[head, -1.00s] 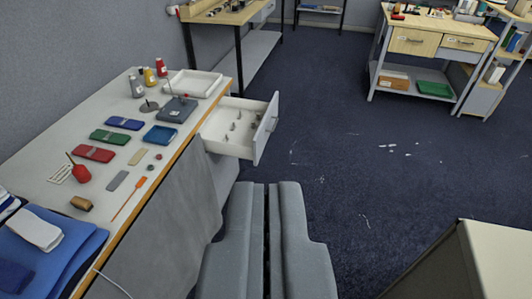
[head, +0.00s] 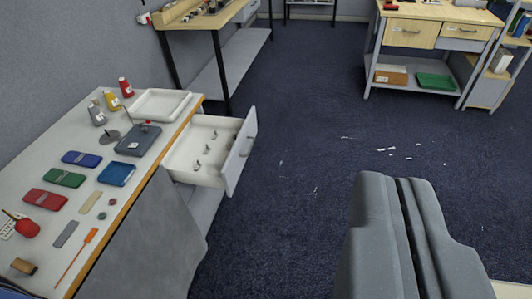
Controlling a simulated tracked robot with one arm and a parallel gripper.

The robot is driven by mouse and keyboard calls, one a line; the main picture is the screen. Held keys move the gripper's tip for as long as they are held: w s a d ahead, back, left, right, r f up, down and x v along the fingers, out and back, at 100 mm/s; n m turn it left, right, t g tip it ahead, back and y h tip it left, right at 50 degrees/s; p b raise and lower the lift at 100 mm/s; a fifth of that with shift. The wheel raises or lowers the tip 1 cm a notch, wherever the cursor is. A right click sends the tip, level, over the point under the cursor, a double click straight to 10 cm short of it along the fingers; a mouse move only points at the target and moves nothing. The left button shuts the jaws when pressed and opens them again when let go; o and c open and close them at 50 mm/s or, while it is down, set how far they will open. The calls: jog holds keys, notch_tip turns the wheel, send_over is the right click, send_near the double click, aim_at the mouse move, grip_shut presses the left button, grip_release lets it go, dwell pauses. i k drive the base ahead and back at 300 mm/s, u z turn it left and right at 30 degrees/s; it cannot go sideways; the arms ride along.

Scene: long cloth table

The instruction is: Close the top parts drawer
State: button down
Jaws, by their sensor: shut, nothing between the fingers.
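The top parts drawer (head: 196,178) is a white drawer pulled out from under the right side of the long table at the left. Its pale front panel (head: 240,152) has a handle and faces right. Several small grey pieces sit inside it. My gripper (head: 395,185) is at the lower right, large and grey, with its two fingers together and nothing between them. It is over the carpet, to the right of the drawer front and apart from it.
The table (head: 136,208) holds a white tray (head: 160,105), small bottles, coloured cases and tools. A grey cloth (head: 150,245) hangs down its side. Open blue carpet (head: 290,140) lies right of the drawer. A wooden workbench (head: 410,32) stands at the back right.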

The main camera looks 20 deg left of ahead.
aim_at(221, 168)
jog(key=u, duration=0.15)
jog(key=i, duration=0.95)
jog(key=u, duration=0.5)
